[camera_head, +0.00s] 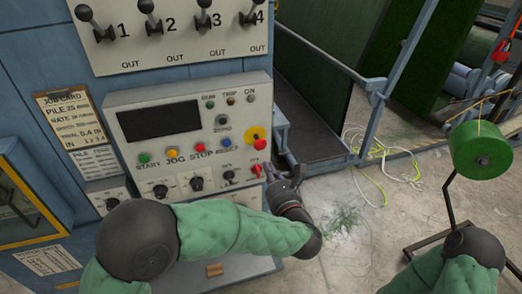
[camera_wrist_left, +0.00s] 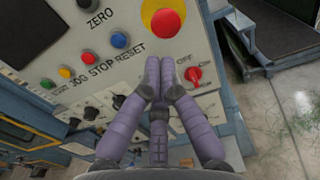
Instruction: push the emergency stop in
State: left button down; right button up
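The emergency stop is a red mushroom button (camera_head: 260,142) on a yellow round backing, at the right side of the grey control panel (camera_head: 150,128). In the left wrist view the red button (camera_wrist_left: 166,24) is at the top centre, just beyond my fingertips. My left gripper (camera_wrist_left: 160,62) has purple fingers with their tips together and nothing between them. In the head view my left gripper (camera_head: 272,172) is just below and right of the button, partly hidden by its own wrist. The fingertips appear apart from the button. My right gripper is out of view.
A red switch (camera_head: 258,170) sits below the button, close to my fingers. Coloured buttons (camera_head: 172,154) and black knobs line the panel. Levers (camera_head: 150,12) stand above. A blue frame (camera_head: 330,62) is at right; loose cords (camera_head: 385,160) lie on the floor.

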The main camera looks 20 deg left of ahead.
aim_at(258, 148)
pick_arm(q)
jog(key=p+x, duration=0.2)
jog(key=x, duration=0.5)
jog(key=shift+w+a, duration=0.25)
jog(key=shift+w, duration=0.1)
jog(key=b, duration=0.2)
jog(key=w+b, duration=0.1)
jog(key=shift+w+a+f+b, duration=0.1)
jog(key=shift+a+f+b, duration=0.1)
jog(key=shift+a+b, duration=0.2)
jog(key=shift+w+a, duration=0.15)
jog(key=shift+w, duration=0.05)
jog(key=shift+r, duration=0.3)
